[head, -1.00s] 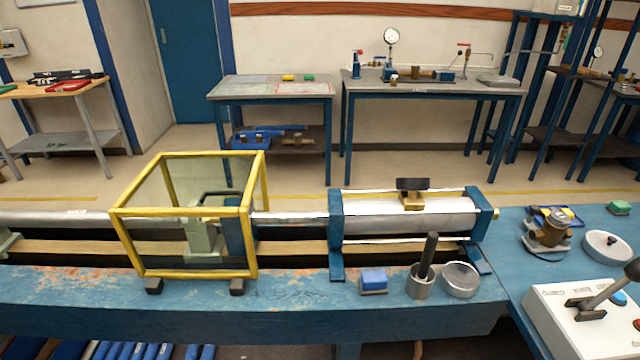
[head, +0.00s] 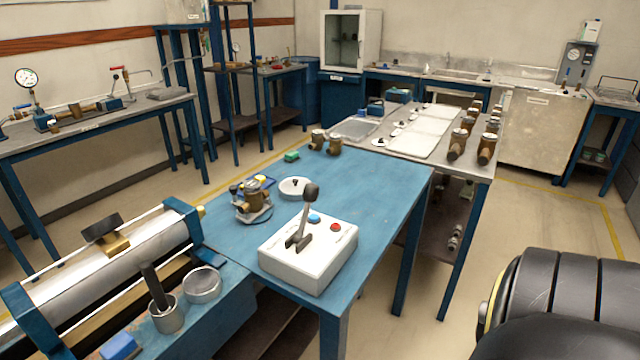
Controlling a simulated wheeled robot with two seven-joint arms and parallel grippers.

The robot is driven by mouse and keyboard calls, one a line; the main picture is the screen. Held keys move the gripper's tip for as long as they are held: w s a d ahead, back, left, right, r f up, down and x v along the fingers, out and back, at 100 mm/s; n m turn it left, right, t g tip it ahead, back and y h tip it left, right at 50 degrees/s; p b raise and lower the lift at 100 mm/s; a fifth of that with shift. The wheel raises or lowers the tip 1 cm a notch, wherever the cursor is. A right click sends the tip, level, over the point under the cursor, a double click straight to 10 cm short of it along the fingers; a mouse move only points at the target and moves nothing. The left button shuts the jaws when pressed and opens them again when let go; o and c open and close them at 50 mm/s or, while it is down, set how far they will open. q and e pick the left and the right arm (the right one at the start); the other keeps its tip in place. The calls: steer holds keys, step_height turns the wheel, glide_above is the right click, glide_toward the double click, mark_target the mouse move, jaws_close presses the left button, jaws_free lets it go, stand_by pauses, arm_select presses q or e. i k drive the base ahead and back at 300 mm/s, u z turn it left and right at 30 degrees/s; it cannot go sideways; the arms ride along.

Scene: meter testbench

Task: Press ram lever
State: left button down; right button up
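The ram lever (head: 303,217) is a dark lever with a rounded knob, standing tilted up from a white control box (head: 308,252). The ram cylinder (head: 130,257), silver with blue end plates, lies at the lower left. Neither gripper shows in the head view. A black padded part at the lower right may be mine.
A brass meter (head: 252,200) and a white dish (head: 295,187) stand behind the box. A cup with a dark handle (head: 165,315) and a round dish (head: 203,283) are on the bench at left. Floor right of the tables is clear.

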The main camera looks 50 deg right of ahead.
mark_target(311, 191)
steer(key=z, duration=0.1)
steer(key=i, duration=0.35)
steer(key=z, duration=1.6)
steer(key=k, duration=1.35)
steer(key=z, duration=0.55)
steer(key=i, duration=1.35)
steer(key=u, duration=0.8)
steer(key=i, duration=0.4)
steer(key=u, duration=0.45)
